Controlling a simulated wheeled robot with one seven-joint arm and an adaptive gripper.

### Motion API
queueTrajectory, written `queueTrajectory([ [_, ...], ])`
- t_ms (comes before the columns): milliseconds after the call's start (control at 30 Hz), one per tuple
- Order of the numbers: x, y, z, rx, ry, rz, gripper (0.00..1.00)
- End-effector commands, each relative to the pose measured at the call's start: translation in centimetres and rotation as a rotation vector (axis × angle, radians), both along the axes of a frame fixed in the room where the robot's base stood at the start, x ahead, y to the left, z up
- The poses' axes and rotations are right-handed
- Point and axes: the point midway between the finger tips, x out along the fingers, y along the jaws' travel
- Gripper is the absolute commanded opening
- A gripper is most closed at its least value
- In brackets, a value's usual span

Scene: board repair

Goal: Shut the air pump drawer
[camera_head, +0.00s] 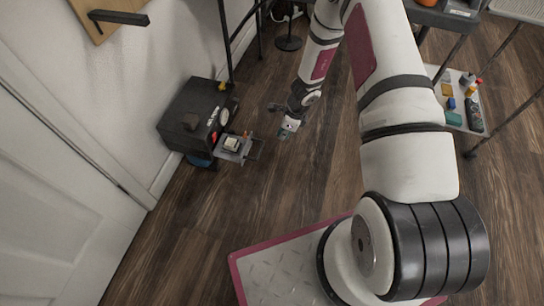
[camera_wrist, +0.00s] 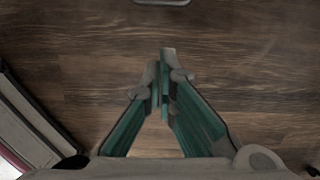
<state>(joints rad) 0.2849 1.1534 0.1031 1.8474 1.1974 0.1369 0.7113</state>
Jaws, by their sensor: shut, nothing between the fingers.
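The air pump (camera_head: 190,112) is a dark box on the floor against the wall, left of centre in the head view. Its drawer (camera_head: 232,150) sticks out from the front toward the right, with a small pale item in it. My gripper (camera_head: 284,133) is to the right of the drawer, with a gap of floor between them in the picture. In the wrist view my gripper (camera_wrist: 165,75) has its green fingers together at the tips, with nothing between them. A grey rounded bar (camera_wrist: 162,2) shows at the top edge there; I cannot tell whether it is the drawer's handle.
A white door (camera_head: 50,210) and wall are at the left. A black stand (camera_head: 289,43) is behind the pump. A shelf (camera_head: 455,120) with several small items stands at the right. The wooden floor (camera_head: 210,220) in front of the pump is clear.

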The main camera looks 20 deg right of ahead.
Motion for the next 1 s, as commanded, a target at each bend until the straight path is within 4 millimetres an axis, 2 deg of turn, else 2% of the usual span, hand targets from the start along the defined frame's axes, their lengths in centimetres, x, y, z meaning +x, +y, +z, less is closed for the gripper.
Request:
queueTrajectory([
  [33,-0.3,-0.1,-1.2,0.001,0.011,-0.019,0.00],
  [333,-0.3,0.3,-4.3,0.000,0.021,-0.038,0.00],
  [733,0.8,1.8,-12.0,0.000,0.020,-0.035,0.00],
  [1000,2.5,4.1,-12.1,-0.003,0.017,-0.032,0.00],
])
